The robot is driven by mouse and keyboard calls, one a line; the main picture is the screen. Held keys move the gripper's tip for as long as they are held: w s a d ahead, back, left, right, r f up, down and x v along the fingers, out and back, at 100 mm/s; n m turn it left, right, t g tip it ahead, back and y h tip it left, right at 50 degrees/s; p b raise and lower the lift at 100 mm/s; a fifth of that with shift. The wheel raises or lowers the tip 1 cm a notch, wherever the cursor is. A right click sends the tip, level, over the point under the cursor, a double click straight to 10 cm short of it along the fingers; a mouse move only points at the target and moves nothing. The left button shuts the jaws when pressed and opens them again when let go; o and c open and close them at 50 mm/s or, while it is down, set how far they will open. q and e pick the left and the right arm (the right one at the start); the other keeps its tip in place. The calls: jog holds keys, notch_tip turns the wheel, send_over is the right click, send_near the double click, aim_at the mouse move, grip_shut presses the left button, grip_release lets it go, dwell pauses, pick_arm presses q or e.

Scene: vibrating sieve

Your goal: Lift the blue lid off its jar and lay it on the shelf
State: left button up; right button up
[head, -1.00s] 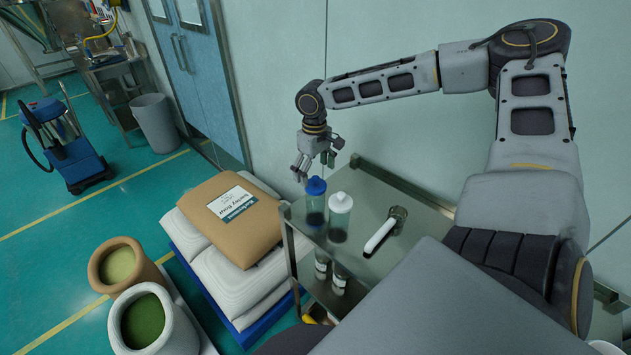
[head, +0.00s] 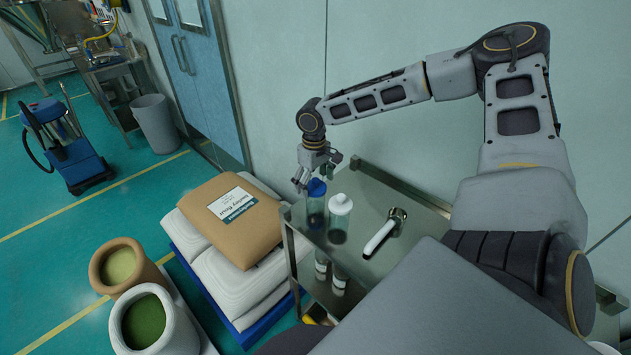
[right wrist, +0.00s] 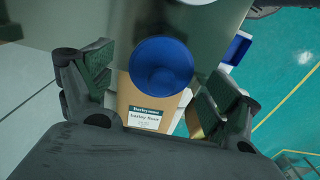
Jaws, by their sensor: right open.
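The blue lid (head: 316,187) sits on a clear jar (head: 315,212) at the left end of the metal shelf (head: 368,190). My right gripper (head: 313,177) is open, right at the lid and partly in front of it in the head view. In the right wrist view the round lid (right wrist: 161,66) shows between the two spread fingers, with gaps on both sides. I cannot tell how far the fingertips reach down beside it. My left gripper is not in view.
A white-capped jar (head: 340,215) stands close to the right of the blue-lidded one. A white-handled tool (head: 380,236) lies farther right. Shelf surface behind them is clear. A brown flour sack (head: 230,225) lies on white sacks left of the shelf.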

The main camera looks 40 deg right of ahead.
aim_at(314, 178)
jog(key=c, duration=0.9)
jog(key=shift+o, duration=0.3)
jog(key=shift+r, duration=0.2)
jog(key=shift+r+b, duration=0.55)
jog(key=shift+r, duration=4.25)
